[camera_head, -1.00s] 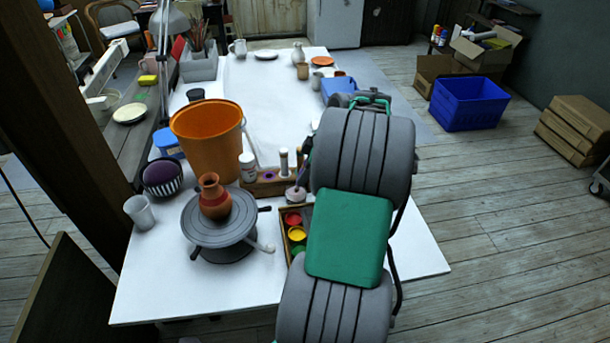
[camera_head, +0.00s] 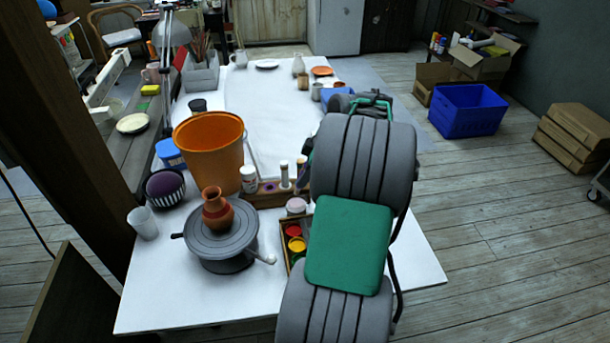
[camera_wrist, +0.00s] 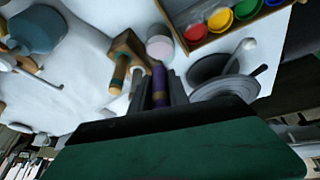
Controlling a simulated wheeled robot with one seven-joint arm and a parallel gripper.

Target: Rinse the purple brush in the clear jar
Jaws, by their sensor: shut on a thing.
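My gripper (camera_wrist: 165,92) is shut on the purple brush (camera_wrist: 158,82), which shows as a purple handle between the grey fingers in the wrist view. Its lower end is hard to make out. In the head view my arm hides most of the gripper. A translucent cup (camera_head: 142,222), which looks like the clear jar, stands upright at the table's left edge, well left of my gripper. A small pinkish-white pot (camera_head: 296,206) sits just left of my arm; it also shows beside the brush in the wrist view (camera_wrist: 159,46).
A turntable (camera_head: 222,246) bearing a terracotta vase (camera_head: 217,212) stands between cup and arm. An orange bucket (camera_head: 209,150), striped bowl (camera_head: 164,188), wooden holder (camera_head: 268,197) and paint tray (camera_head: 284,263) are close by. The white table's front right (camera_head: 420,270) is clear.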

